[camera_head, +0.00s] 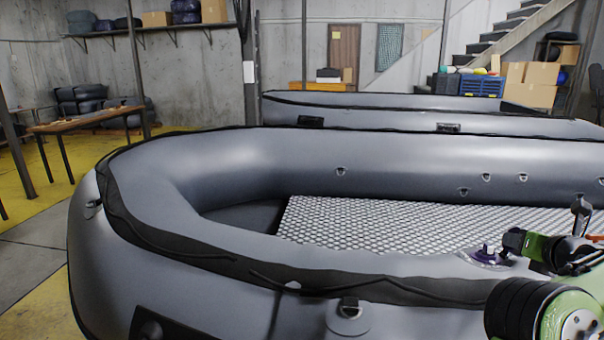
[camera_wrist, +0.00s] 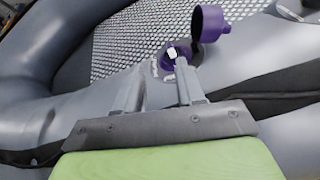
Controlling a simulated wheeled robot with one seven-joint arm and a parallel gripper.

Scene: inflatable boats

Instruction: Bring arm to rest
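My gripper (camera_wrist: 160,68) shows in the wrist view with its two grey fingers apart and nothing held between them. A grey inflatable boat (camera_head: 260,158) fills the middle of the head view; its tube lies beneath the fingers in the wrist view. A purple valve (camera_wrist: 178,54) sits on the tube just beyond the fingertips, partly hidden by the right finger. Its purple cap (camera_wrist: 209,22) stands open to the upper right. The valve is small in the head view (camera_head: 487,254), left of my green and black arm. I cannot tell whether the fingers touch the valve.
The boat has a patterned grey floor (camera_head: 370,220). A second grey boat (camera_head: 400,113) lies behind it. A wooden table (camera_head: 85,120) stands at the left. Boxes (camera_head: 530,85) and stairs are at the back right. Open floor (camera_head: 35,210) shows at the left.

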